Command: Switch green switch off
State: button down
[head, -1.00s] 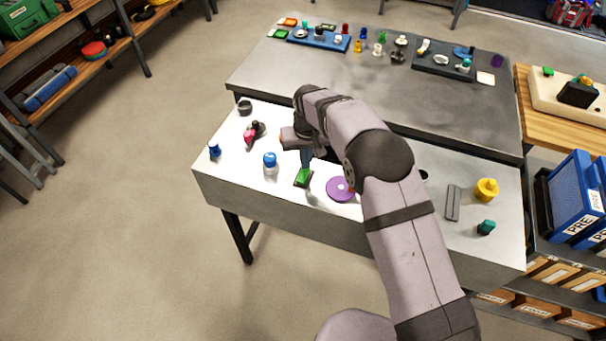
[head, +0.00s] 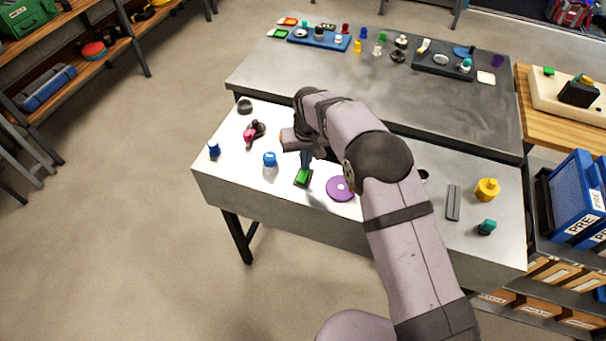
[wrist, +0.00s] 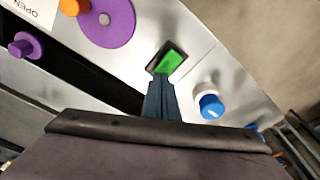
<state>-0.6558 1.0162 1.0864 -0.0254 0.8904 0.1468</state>
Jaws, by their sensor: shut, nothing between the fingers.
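The green switch (head: 303,177) is a green rocker in a dark base on the front edge area of the white table. In the wrist view the green switch (wrist: 171,62) lies just beyond my fingertips. My gripper (head: 306,165) points down at the switch's far side, with its fingers together and empty. In the wrist view my gripper (wrist: 160,80) meets the switch's dark near edge in the picture. I cannot tell whether it touches the switch or hovers slightly above it.
A purple disc (head: 340,188) lies right of the switch, and a blue-topped white knob (head: 270,160) stands to its left. A pink-handled part (head: 252,133) and a blue piece (head: 214,149) are further left. A grey table (head: 290,75) with more parts stands behind.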

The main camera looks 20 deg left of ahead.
jog(key=shift+f, duration=0.3)
notch_tip(320, 180, up, 7)
jog(key=p, duration=0.4)
dwell(0.7)
jog(key=shift+d+r, duration=0.1)
dwell(0.3)
